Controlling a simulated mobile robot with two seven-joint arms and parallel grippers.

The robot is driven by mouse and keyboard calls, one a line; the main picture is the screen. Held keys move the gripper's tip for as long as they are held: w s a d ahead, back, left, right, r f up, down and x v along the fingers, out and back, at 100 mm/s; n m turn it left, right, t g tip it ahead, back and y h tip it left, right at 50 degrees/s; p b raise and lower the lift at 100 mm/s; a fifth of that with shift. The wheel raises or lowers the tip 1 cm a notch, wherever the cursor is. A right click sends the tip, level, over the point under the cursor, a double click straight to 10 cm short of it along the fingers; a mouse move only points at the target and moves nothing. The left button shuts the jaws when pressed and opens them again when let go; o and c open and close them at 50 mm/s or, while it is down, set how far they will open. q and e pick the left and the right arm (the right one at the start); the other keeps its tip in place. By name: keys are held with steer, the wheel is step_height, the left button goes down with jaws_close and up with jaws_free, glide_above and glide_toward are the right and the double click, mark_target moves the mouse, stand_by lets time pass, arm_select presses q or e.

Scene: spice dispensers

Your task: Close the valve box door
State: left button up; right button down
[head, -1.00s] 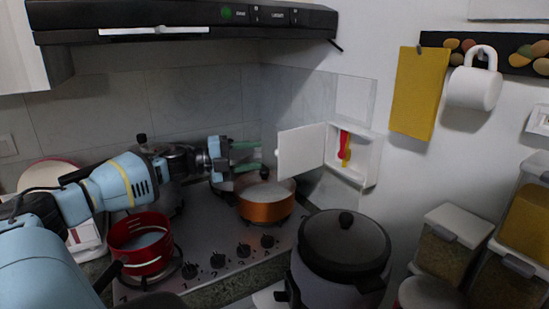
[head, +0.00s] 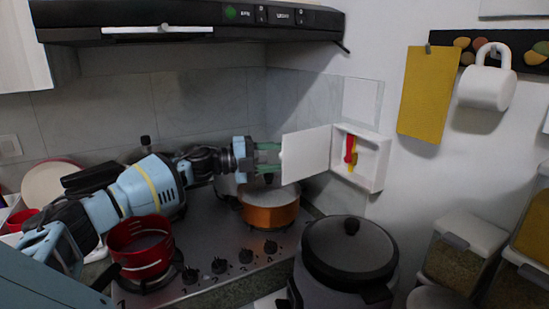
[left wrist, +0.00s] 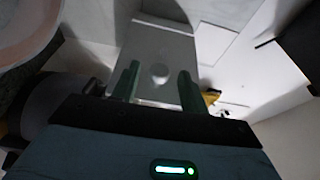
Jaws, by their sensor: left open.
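The white valve box (head: 374,170) is mounted on the right wall. Its door (head: 306,156) stands open, swung out to the left of the box. A red valve handle (head: 350,148) and a yellow part (head: 355,158) show inside. My left gripper (head: 270,155) is open, with its green fingers pointing right, at the door's free left edge. In the left wrist view the two fingers (left wrist: 159,84) stand apart in front of a pale panel (left wrist: 158,45), seemingly the door, with a round knob (left wrist: 159,73) between them. I cannot tell whether they touch it. My right gripper is not in view.
An orange pot (head: 270,207) stands on the stove below my left gripper. A red pot (head: 140,247) is below the arm. A large lidded cooker (head: 347,255) stands below the box. The range hood (head: 190,22) hangs above. A yellow sheet (head: 427,93) and white mug (head: 487,88) hang right.

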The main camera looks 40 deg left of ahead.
arm_select(q)
jaws_close()
stand_by(0.3)
stand_by(0.4)
